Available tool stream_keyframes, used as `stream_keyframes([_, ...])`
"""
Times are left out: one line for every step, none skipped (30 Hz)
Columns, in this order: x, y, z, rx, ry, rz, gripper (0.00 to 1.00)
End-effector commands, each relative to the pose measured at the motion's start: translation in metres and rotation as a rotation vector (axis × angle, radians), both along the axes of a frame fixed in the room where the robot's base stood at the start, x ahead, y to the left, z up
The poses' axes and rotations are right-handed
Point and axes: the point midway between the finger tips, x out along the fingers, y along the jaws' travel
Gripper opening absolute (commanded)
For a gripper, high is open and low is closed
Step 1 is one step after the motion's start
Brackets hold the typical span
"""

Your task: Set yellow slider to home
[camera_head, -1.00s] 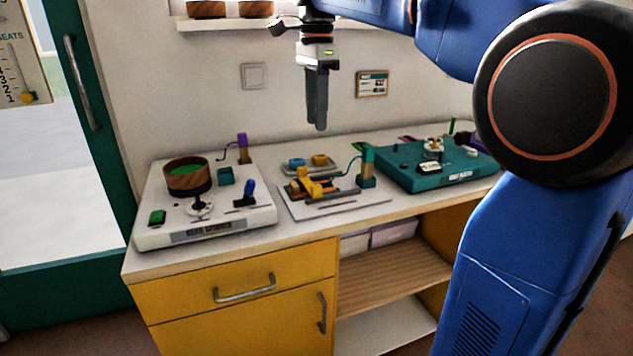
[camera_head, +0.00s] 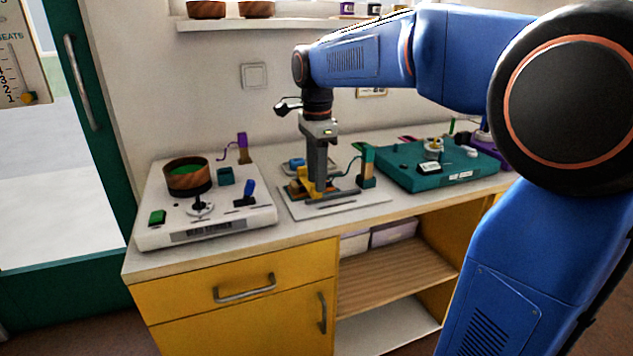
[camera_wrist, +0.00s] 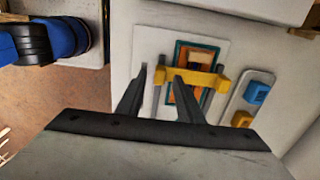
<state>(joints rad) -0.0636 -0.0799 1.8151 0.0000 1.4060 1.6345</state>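The yellow slider (camera_wrist: 195,77) is a bar lying across a small board (camera_wrist: 150,45) with grey rails and a teal-and-orange frame. In the head view, the slider (camera_head: 307,186) is partly hidden behind my gripper (camera_head: 318,194), which points down over the board (camera_head: 345,201). In the wrist view, my gripper (camera_wrist: 161,73) has its two fingers apart, with nothing seen held between them. The right fingertip overlaps the slider's left part in the picture; I cannot tell whether it touches. No home mark can be made out.
A tray (camera_wrist: 235,98) beside the board holds a blue block (camera_wrist: 257,92) and a yellow block (camera_wrist: 241,119). A teal-topped post (camera_head: 367,167) stands right of the board.

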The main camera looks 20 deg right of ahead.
Motion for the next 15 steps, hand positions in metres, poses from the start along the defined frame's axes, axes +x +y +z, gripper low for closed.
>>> stream_keyframes([0.000,0.000,-0.006,0.000,0.002,0.000,0.34])
stream_keyframes([0.000,0.000,-0.008,0.000,0.002,0.000,0.34])
stream_keyframes([0.000,0.000,-0.011,0.000,0.001,0.000,0.34])
stream_keyframes([0.000,0.000,-0.013,0.000,0.001,0.000,0.34])
stream_keyframes([0.000,0.000,-0.015,0.000,0.001,0.000,0.34])
stream_keyframes([0.000,0.000,-0.016,0.000,0.001,0.000,0.34])
stream_keyframes([0.000,0.000,-0.017,0.000,0.001,0.000,0.34])
stream_keyframes([0.000,0.000,-0.018,0.000,0.001,0.000,0.34])
stream_keyframes([0.000,0.000,-0.018,0.000,0.000,0.000,0.34])
stream_keyframes([0.000,0.000,-0.018,0.000,0.000,0.000,0.34])
stream_keyframes([0.000,0.000,-0.019,0.000,0.000,0.000,0.34])
stream_keyframes([0.000,0.000,-0.019,0.000,0.000,0.000,0.34])
stream_keyframes([0.000,0.000,-0.018,0.000,0.000,0.000,0.34])
stream_keyframes([0.000,0.000,-0.018,0.000,0.000,0.000,0.34])
stream_keyframes([0.000,0.000,-0.018,0.000,0.000,0.000,0.34])
